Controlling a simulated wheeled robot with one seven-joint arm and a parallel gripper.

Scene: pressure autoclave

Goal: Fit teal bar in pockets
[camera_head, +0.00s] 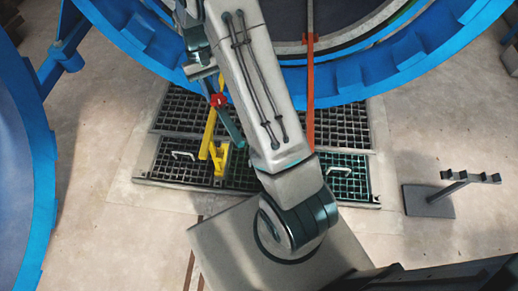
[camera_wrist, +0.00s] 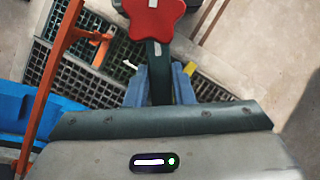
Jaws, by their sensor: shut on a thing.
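A teal bar (camera_head: 229,124) shows in the head view left of my forearm, tilted, with a red star-shaped knob (camera_head: 217,100) at its upper end. In the wrist view the dark teal bar (camera_wrist: 158,78) runs between the blue fingers of my gripper (camera_wrist: 161,84), which is shut on it, with the red knob (camera_wrist: 153,16) beyond. Yellow bracket pieces (camera_head: 220,160) stand below the bar in the head view; a small yellow bit (camera_wrist: 190,69) shows in the wrist view. I cannot make out pockets clearly, nor whether the bar touches the yellow parts.
The blue autoclave ring (camera_head: 350,82) fills the top, with an orange bar (camera_head: 310,80) hanging from it; the orange bar (camera_wrist: 60,60) is at left in the wrist view. Dark floor grates (camera_head: 169,160) with white handles lie below. A dark notched stand (camera_head: 430,201) is at right.

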